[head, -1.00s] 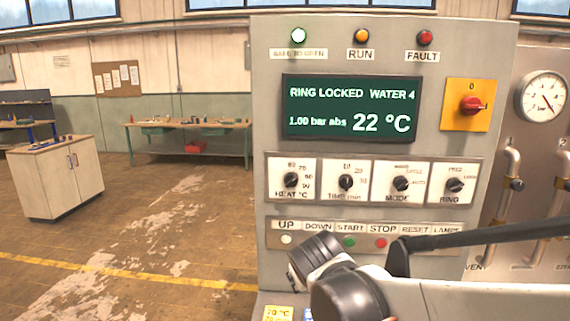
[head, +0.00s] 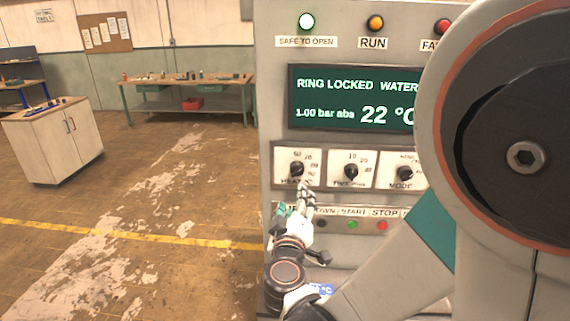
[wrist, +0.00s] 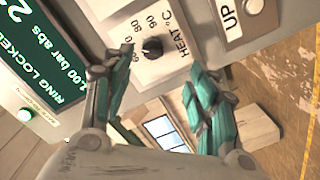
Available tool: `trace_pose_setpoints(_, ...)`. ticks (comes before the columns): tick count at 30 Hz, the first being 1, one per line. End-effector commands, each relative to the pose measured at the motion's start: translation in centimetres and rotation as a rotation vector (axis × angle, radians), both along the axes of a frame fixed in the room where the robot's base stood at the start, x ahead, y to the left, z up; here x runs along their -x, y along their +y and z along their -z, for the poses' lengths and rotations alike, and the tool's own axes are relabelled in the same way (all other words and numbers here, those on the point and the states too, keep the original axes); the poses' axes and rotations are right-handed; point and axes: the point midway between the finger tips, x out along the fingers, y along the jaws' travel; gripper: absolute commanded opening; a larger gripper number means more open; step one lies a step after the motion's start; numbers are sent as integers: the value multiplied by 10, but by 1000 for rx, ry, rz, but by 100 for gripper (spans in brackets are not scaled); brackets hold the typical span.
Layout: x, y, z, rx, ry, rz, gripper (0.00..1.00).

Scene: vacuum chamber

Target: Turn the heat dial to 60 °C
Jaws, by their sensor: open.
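The heat dial (head: 297,169) is a black knob on a white plate marked HEAT °C, leftmost in the row of dials. It also shows at the top of the wrist view (wrist: 153,47), with 60, 80 and 90 legible around it. I cannot tell which mark its pointer is at. My gripper (head: 304,192) is just below the dial in the head view. In the wrist view the gripper's green-padded fingers (wrist: 160,82) are spread apart and empty, with the dial beyond their tips. I see no contact with the knob.
The display (head: 350,98) reads RING LOCKED, 1.00 bar abs, 22 °C. The SAFE TO OPEN lamp (head: 307,21) is lit. The time dial (head: 351,171) is just right of the heat dial, with buttons (head: 352,224) below. My arm covers the panel's right side. Floor to the left is open.

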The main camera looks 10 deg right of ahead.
Motion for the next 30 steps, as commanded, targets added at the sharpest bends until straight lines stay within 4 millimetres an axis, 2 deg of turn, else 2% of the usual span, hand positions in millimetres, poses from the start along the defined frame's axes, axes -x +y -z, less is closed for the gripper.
trace_pose_setpoints(4,7,4,-9,27,-39,-22,53)
trace_pose_setpoints(8,-2,1,-10,32,-43,-22,53)
trace_pose_setpoints(24,-96,-31,-10,31,-42,-21,53)
trace_pose_setpoints(30,-116,-36,-10,32,-42,-22,53)
